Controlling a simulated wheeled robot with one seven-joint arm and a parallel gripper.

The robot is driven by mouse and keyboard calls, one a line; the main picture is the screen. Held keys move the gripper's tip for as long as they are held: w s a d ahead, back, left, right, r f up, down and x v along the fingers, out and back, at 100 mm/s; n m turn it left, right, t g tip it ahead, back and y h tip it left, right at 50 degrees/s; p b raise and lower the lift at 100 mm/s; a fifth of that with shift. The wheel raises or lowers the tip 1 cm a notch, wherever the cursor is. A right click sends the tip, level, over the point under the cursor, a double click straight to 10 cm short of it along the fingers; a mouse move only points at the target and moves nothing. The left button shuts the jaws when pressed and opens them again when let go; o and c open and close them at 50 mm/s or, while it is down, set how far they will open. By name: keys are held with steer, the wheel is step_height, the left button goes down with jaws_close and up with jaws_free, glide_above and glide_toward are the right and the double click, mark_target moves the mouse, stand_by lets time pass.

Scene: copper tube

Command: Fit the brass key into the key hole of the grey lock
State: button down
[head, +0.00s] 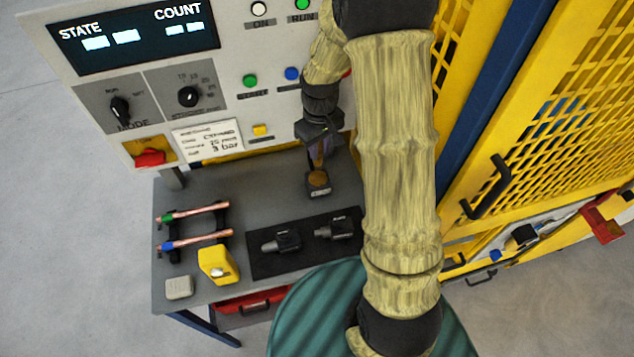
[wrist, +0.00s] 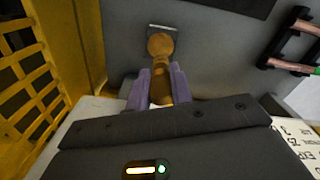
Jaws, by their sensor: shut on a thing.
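My gripper (head: 318,162) points down over the back part of the grey table, and its purple fingers are shut on the brass key. In the wrist view the fingers (wrist: 160,88) close around the key, whose rounded brass end (wrist: 160,44) sticks out beyond them. The key (head: 318,179) shows in the head view at the small grey lock, below the fingertips. The grey lock (wrist: 163,29) appears behind the key's end in the wrist view, mostly covered by it. The key hole is hidden, and I cannot tell whether the key is in it or just above.
Copper tubes (head: 195,240) lie on a black rack at the left. A yellow device (head: 218,265) and a pale grey block (head: 179,287) stand at the front left. A black mat (head: 262,262) holds two dark tools. The control panel (head: 228,135) rises behind; yellow mesh fencing (head: 520,130) stands at right.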

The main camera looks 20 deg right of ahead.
mark_target(320, 165)
step_height(320, 165, down, 5)
steer(key=shift+p, duration=0.8)
steer(key=shift+w+d+f, duration=0.1)
steer(key=shift+w+f, duration=0.1)
steer(key=shift+f, duration=0.3)
steer(key=shift+s, duration=0.2)
steer(key=f, duration=0.1)
steer(key=f+p, duration=0.1)
steer(key=f, duration=0.1)
steer(key=shift+s+a+f, duration=0.15)
steer(key=shift+s+a, duration=0.05)
steer(key=shift+s, duration=0.1)
steer(key=shift+s+f, duration=0.15)
steer(key=shift+f, duration=0.25)
steer(key=c, duration=1.3)
jaws_free()
steer(key=shift+w+f, duration=0.2)
steer(key=shift+w, duration=0.2)
steer(key=shift+o, duration=0.2)
steer(key=shift+r, duration=0.1)
